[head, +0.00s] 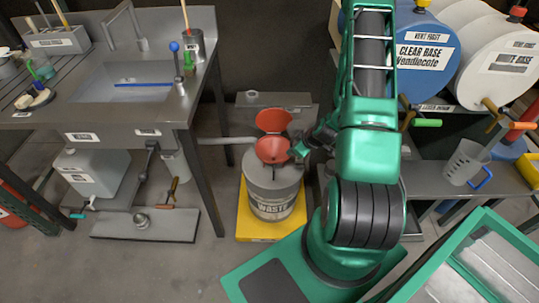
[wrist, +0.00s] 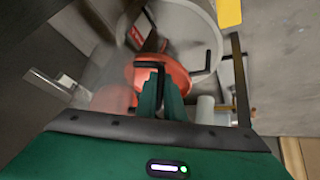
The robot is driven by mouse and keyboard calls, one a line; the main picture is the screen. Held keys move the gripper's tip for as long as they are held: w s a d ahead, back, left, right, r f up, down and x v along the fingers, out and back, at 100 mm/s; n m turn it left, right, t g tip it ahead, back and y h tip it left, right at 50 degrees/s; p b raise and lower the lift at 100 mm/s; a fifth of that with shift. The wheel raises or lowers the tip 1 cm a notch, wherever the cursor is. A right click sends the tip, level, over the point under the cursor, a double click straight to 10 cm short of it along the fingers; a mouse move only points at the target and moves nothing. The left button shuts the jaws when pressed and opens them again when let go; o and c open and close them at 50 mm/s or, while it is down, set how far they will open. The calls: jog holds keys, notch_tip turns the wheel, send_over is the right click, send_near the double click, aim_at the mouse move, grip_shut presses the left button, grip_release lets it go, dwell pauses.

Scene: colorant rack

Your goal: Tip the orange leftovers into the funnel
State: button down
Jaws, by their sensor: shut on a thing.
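The red-orange funnel (head: 272,150) sits on top of the grey waste drum (head: 272,195). Its round lid (head: 274,121) stands open behind it. My gripper (head: 298,149) is at the funnel's right rim, low and close to it. In the wrist view my green fingers (wrist: 161,88) are closed on a dark bar-like part at their tips, with the red funnel (wrist: 178,72) right behind them. What that part belongs to is not clear. I cannot make out the orange leftovers or the inside of the funnel.
The drum stands on a yellow base (head: 258,225). A sink bench (head: 130,85) is at the left. At the right, a clear jug with a blue handle (head: 463,162) stands on a shelf below large drums (head: 425,55). A green-rimmed tray (head: 478,225) is at the lower right.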

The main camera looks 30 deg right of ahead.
jog(key=shift+s+d+r+m+t+y+b, duration=0.1)
jog(key=shift+d+r+m+t+y+b, duration=0.1)
jog(key=shift+d+r+t+y+b, duration=0.3)
jog(key=shift+s+d+r+m+t+y+b, duration=0.1)
jog(key=shift+d+r+m+t+y+b, duration=0.1)
jog(key=shift+r+t+y+b, duration=0.35)
jog(key=shift+r, duration=2.65)
jog(key=shift+a, duration=0.15)
